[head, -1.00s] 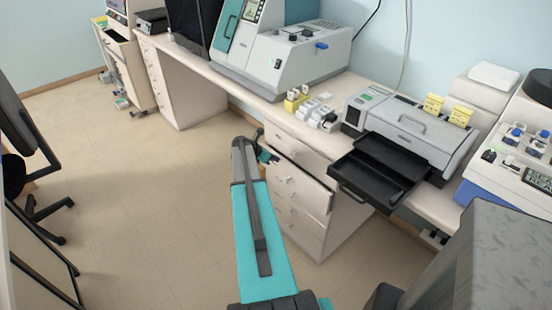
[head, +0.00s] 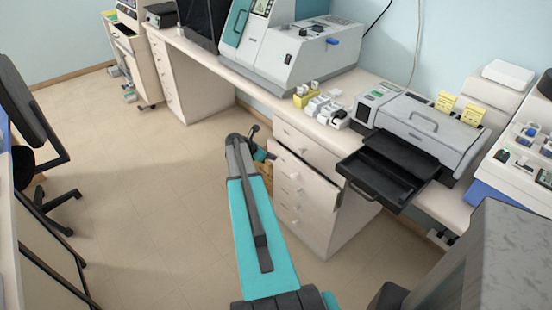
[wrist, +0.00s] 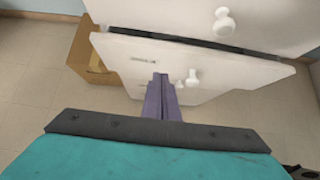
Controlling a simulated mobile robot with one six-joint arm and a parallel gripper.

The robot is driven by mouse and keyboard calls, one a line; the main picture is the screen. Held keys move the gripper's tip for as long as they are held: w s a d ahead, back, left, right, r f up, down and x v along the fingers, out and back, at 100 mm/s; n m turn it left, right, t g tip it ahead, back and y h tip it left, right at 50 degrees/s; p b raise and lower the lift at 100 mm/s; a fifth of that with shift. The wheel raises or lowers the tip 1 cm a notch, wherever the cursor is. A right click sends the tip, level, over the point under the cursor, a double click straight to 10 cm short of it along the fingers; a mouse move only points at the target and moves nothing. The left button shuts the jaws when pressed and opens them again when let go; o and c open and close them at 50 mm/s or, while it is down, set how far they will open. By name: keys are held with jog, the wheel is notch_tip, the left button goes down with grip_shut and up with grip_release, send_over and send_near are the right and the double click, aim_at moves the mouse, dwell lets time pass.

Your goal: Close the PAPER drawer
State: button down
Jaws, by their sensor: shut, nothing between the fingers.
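A white drawer front (head: 303,172) stands slightly out from the cabinet under the counter. It also shows in the wrist view (wrist: 232,72), with a dark gap along its top edge, a round white knob (wrist: 192,78) and a small label (wrist: 143,60) too small to read. I cannot confirm that it is the PAPER drawer. My gripper (wrist: 160,78) is shut and empty, its purple fingers in front of the drawer front, left of the knob; I cannot tell whether they touch it. In the head view my gripper (head: 266,155) is at the drawer's left side, partly hidden by my arm.
Another drawer (head: 295,140) sits above, closed. A black tray (head: 375,178) juts from the printer-like machine (head: 425,128) over the counter edge. A brown box (wrist: 88,55) stands on the floor beside the cabinet. An office chair (head: 40,150) is at the left. Floor between is clear.

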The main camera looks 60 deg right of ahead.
jog(key=b+v, duration=0.1)
jog(key=v, duration=0.6)
jog(key=a+f+m+y, duration=0.1)
jog(key=a+f+m, duration=0.1)
jog(key=a+f, duration=0.65)
jog(key=a+f+m+y, duration=0.2)
jog(key=a+f, duration=0.3)
jog(key=a, duration=0.7)
jog(key=a+f+m+y, duration=0.1)
jog(key=a+f+m, duration=0.1)
jog(key=a+f, duration=0.65)
jog(key=s+a+f+m+g+y, duration=0.1)
jog(key=s+a+f+m, duration=0.1)
jog(key=s+a, duration=0.4)
jog(key=s+a+f+m+g+y, duration=0.1)
jog(key=s+a, duration=0.6)
jog(key=a, duration=0.9)
jog(key=s+a+f+m+y, duration=0.2)
jog(key=s+a+f+m, duration=0.2)
jog(key=s+a, duration=0.3)
jog(key=a+m, duration=0.1)
jog(key=a, duration=0.2)
jog(key=shift+s+a+g+y, duration=0.25)
jog(key=shift+a+g+y, duration=0.05)
jog(key=shift+a+g, duration=0.1)
jog(key=shift+w+r, duration=0.1)
jog(key=shift+w, duration=0.05)
